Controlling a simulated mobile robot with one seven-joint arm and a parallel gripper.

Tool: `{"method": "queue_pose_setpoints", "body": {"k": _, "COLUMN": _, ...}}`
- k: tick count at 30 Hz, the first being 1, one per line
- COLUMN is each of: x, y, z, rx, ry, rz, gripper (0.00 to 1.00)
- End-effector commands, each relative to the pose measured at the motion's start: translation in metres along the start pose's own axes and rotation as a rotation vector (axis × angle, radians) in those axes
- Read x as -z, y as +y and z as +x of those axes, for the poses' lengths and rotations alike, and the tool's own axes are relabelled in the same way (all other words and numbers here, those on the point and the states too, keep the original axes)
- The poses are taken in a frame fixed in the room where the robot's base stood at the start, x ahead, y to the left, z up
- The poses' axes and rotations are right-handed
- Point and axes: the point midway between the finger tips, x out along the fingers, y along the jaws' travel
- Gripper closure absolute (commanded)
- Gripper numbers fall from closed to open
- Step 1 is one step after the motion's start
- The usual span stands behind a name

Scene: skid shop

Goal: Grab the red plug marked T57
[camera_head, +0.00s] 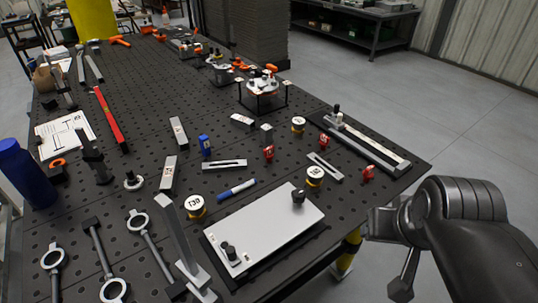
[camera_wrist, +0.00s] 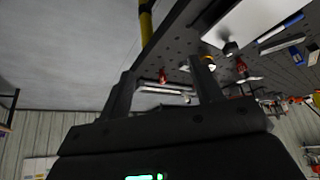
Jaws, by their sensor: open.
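Several small red plugs stand on the black perforated table: one near the right edge (camera_head: 368,173), one by the grey slotted bar (camera_head: 323,141) and one more to the left (camera_head: 268,152). Their white markings are too small to read, so I cannot tell which is T57. My gripper (camera_wrist: 165,69) is open and empty. In the wrist view one red plug (camera_wrist: 162,76) shows beyond the gap between the fingers, and another red plug (camera_wrist: 241,67) shows right of the right finger. In the head view my arm is off the table's right edge, apart from the plugs.
A pale plate with dark knobs (camera_head: 262,232) lies at the table's near edge. Yellow-black round caps (camera_head: 314,176), a blue marker (camera_head: 237,189) and a long rail (camera_head: 362,146) surround the plugs. Floor right of the table (camera_head: 455,125) is clear.

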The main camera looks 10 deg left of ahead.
Motion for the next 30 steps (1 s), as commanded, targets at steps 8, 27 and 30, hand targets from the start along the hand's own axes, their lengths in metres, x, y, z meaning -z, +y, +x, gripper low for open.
{"method": "queue_pose_setpoints", "body": {"k": 8, "x": 0.002, "y": 0.0, "z": 0.0, "rx": 0.001, "ry": -0.001, "rz": -0.002, "gripper": 0.38}}
{"method": "queue_pose_setpoints", "body": {"k": 27, "x": 0.165, "y": -0.061, "z": 0.021, "rx": 0.057, "ry": -0.172, "rz": -0.311, "gripper": 0.38}}
{"method": "queue_pose_setpoints", "body": {"k": 30, "x": 0.192, "y": -0.077, "z": 0.034, "rx": 0.07, "ry": -0.202, "rz": -0.369, "gripper": 0.38}}
